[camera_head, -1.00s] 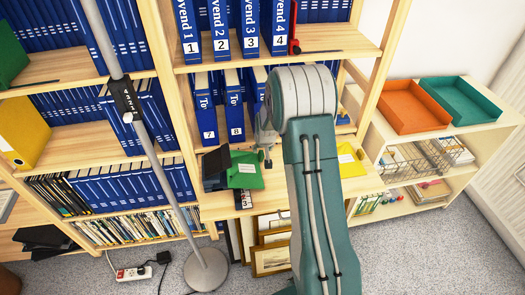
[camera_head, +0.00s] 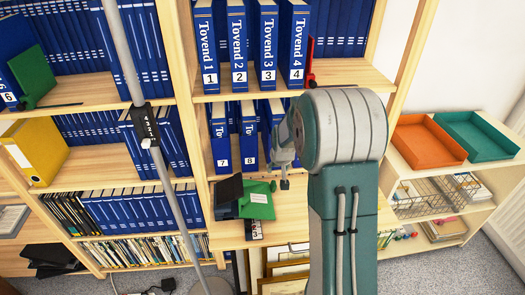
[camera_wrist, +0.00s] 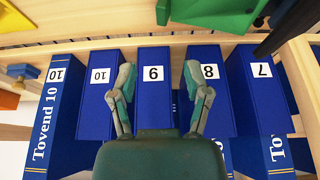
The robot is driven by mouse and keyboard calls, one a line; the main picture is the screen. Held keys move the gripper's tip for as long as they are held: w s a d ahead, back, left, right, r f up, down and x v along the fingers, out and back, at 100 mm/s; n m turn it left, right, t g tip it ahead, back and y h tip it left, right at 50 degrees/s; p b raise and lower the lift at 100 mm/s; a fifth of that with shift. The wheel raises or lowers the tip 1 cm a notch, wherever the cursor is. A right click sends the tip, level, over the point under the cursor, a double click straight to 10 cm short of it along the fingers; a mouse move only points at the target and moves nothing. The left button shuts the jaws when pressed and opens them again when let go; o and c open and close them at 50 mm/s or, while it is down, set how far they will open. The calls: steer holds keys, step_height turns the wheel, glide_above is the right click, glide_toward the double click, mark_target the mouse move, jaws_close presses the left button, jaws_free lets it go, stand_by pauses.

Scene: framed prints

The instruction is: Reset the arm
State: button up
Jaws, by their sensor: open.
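My gripper (camera_wrist: 158,92) is open and empty in the wrist view, its two fingers spread in front of a row of blue binders. The binder numbered 9 (camera_wrist: 154,100) shows between the fingers. The binder numbered 8 (camera_wrist: 212,105) is beside it, and the wrist view looks upside down to the shelf. In the head view my gripper (camera_head: 284,184) is small and partly hidden by my arm, above the wooden desk surface (camera_head: 228,232). I cannot tell whether a fingertip touches a binder.
A grey pole (camera_head: 160,165) stands at left. Orange (camera_head: 428,140) and teal (camera_head: 477,135) trays sit on a low shelf at right. Framed prints (camera_head: 285,270) lean below.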

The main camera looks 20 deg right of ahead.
steer(key=s+a+r+n, duration=0.1)
steer(key=s+a+r, duration=0.45)
steer(key=r, duration=0.25)
steer(key=s+a+r+n, duration=0.1)
steer(key=s+a+r, duration=0.3)
steer(key=s+r, duration=0.25)
steer(key=s+a+r, duration=0.2)
steer(key=s+a, duration=0.1)
steer(key=s, duration=0.6)
steer(key=s+a+r+n+t+y, duration=0.1)
steer(key=s+a+r, duration=0.2)
steer(key=s, duration=0.6)
steer(key=shift+a+r, duration=0.15)
steer(key=shift+a, duration=0.15)
